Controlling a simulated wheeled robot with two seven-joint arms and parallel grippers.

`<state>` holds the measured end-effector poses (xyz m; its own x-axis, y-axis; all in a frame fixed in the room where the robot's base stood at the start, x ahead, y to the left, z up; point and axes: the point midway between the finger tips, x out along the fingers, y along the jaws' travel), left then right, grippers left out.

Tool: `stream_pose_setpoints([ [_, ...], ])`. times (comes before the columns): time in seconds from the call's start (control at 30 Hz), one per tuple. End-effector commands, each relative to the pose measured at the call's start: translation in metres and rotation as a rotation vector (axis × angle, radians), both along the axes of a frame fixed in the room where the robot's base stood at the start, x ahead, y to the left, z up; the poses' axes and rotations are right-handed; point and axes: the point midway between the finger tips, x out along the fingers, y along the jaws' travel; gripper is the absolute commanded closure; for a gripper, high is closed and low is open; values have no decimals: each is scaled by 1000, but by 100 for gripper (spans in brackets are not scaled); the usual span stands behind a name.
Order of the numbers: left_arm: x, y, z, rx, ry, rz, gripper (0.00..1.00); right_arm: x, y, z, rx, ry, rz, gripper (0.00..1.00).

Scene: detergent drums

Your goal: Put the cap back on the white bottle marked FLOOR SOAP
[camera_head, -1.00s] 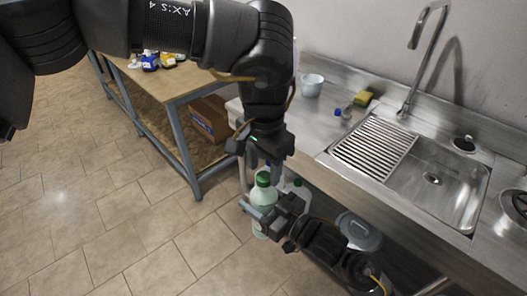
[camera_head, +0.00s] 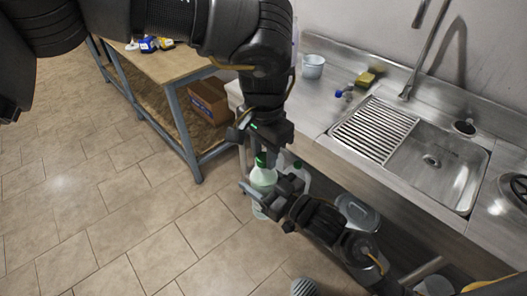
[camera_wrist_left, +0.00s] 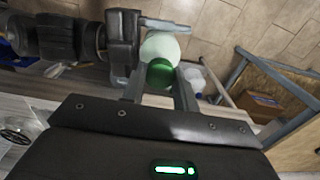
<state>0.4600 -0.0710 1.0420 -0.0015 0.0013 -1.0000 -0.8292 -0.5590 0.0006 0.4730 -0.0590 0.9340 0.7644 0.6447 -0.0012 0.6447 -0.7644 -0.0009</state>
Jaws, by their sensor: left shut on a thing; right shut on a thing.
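A pale, whitish-green bottle (camera_head: 263,179) is held upright off the floor in front of the counter. Its label cannot be read. A green cap (camera_head: 262,160) sits at its top; the wrist view also shows the cap (camera_wrist_left: 160,73) over the bottle (camera_wrist_left: 160,46). My left gripper (camera_head: 261,152) comes from above and is shut on the cap, one finger on each side in the left wrist view (camera_wrist_left: 160,90). My right gripper (camera_head: 262,193) is shut on the bottle's body from the side. Whether the cap is fully seated on the neck cannot be told.
A steel counter with a sink (camera_head: 430,165) and ribbed drainer (camera_head: 375,130) lies to the right. A white tub (camera_head: 313,66), yellow sponge (camera_head: 366,79) and blue-capped item (camera_head: 343,92) stand on it. A wooden workbench (camera_head: 170,75) is at left, a cardboard box (camera_head: 208,100) below. Another pale container (camera_head: 290,163) is partly hidden behind.

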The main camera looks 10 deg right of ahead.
Motion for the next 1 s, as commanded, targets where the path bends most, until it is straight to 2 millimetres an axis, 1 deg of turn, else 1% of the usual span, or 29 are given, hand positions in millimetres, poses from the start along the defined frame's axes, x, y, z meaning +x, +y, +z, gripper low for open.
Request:
stream_pose_setpoints([
  [0.07,0,0,0,0,0,-57,98,0,0,2,3,-3,0,100],
  [0.17,0,0,0,-1,3,-232,98,0,0,2,3,-3,0,100],
  [0.67,1,0,-1,0,0,-1458,98,0,0,2,2,-4,1,100],
  [1.0,1,0,-1,2,1,-2323,98,-1,0,2,2,-4,2,100],
])
